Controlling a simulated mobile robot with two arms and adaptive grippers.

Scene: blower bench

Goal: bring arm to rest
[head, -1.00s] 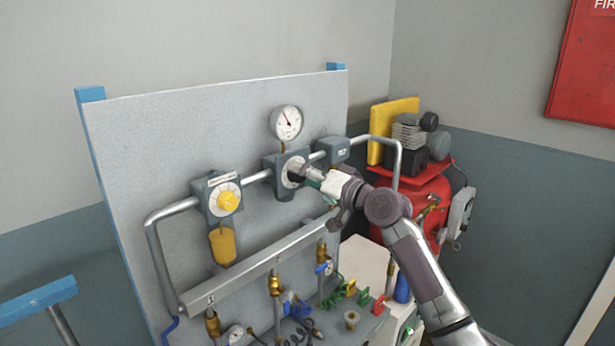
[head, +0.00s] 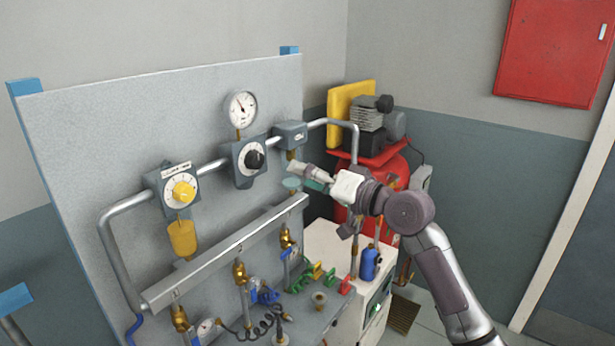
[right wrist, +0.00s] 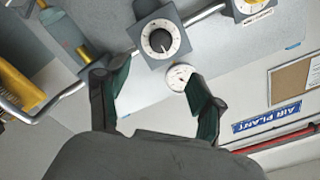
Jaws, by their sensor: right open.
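My right gripper (head: 308,179) is open and empty in the head view, in front of the panel's right side and apart from it. In the right wrist view its two dark fingers (right wrist: 155,95) are spread with nothing between them. Beyond them is the regulator with a black knob (right wrist: 160,38), which also shows in the head view (head: 254,160). The round gauge (head: 241,108) sits above that regulator. It shows partly behind a finger in the right wrist view (right wrist: 180,77). My left gripper is not in view.
The grey panel (head: 90,130) carries a yellow-knob unit (head: 181,191), a pipe and a manifold rail (head: 230,250) with brass valves. A red tank with a compressor (head: 370,120) stands behind my right arm. A white cabinet (head: 325,240) is below it. Floor at lower right is clear.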

